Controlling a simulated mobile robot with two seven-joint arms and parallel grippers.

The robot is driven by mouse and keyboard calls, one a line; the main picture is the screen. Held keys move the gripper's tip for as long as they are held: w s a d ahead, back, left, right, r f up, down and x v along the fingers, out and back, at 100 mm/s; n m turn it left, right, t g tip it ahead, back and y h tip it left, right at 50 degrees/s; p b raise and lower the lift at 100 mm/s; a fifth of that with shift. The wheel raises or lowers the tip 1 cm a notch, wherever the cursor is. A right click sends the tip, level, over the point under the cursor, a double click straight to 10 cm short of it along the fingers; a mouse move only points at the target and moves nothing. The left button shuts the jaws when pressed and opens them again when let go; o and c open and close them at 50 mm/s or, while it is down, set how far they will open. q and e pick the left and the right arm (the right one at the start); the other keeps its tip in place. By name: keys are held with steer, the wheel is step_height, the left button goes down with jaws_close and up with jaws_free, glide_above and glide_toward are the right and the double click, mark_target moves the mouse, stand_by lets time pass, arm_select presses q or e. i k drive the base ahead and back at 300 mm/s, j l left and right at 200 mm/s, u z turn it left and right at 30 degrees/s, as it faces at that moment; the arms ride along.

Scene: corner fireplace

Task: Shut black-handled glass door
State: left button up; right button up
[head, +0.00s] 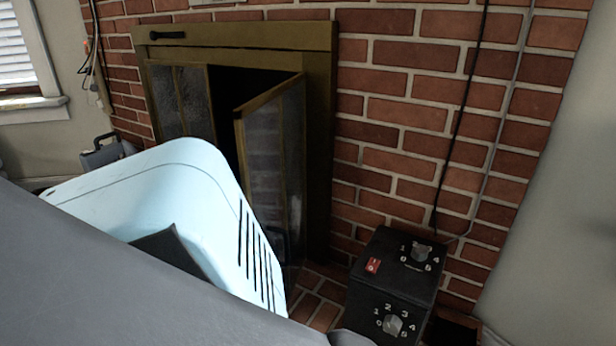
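The fireplace (320,120) has a brass-coloured frame set in a brick wall. Its right glass door (275,160) stands ajar, swung outward, with a dark gap on its left side. The left glass panels (180,98) look closed. A small dark shape low on the open door may be its black handle, but it is hard to make out. A black bar lies across the top left of the frame. The lower left of the door opening is hidden behind a pale blue slotted object. Neither of my grippers can be made out.
The pale blue slotted object (160,190) fills the near left, close in front of the fireplace. A black box with numbered dials (395,285) stands right of the door. A dark cable runs down the wall to it. A little brick floor (318,290) shows between.

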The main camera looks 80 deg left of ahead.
mark_target(268, 175)
steer(key=i+u, duration=0.1)
steer(key=u, duration=0.35)
steer(key=i+j+u, duration=0.1)
steer(key=u, duration=0.3)
steer(key=i+u, duration=0.1)
steer(key=u, duration=0.35)
steer(key=i+u, duration=0.1)
steer(key=u, duration=0.35)
steer(key=l+u, duration=0.1)
steer(key=u, duration=0.35)
steer(key=i+l+u, duration=0.15)
steer(key=u, duration=0.25)
